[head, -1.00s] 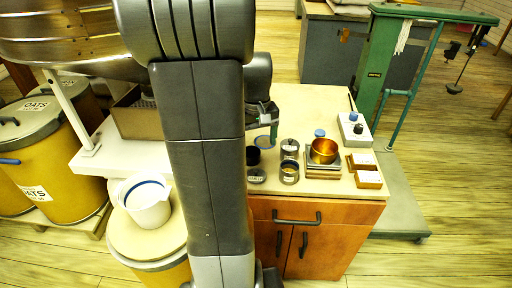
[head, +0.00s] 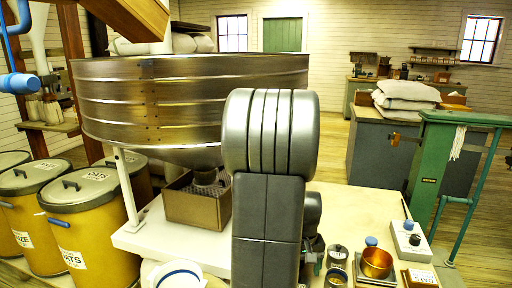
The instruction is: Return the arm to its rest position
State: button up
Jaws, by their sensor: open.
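My arm (head: 268,210) rises through the middle of the head view, its thick grey links covering part of the worktop. My gripper (head: 314,246) shows only in part, just right of the arm above the pale worktop (head: 345,212). Its jaws are open, and I see nothing held between them. The arm hides its far side.
A large metal hopper (head: 150,100) stands behind the arm, with a box (head: 192,206) beneath its spout. A copper bowl (head: 376,262), a tin (head: 338,256) and a knobbed block (head: 408,238) sit at right. Oat drums (head: 95,225) stand left; a green scale post (head: 432,165) stands right.

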notch_tip(320, 180, down, 2)
jog(key=shift+f, duration=0.15)
jog(key=shift+r+p, duration=0.3)
jog(key=shift+r, duration=1.55)
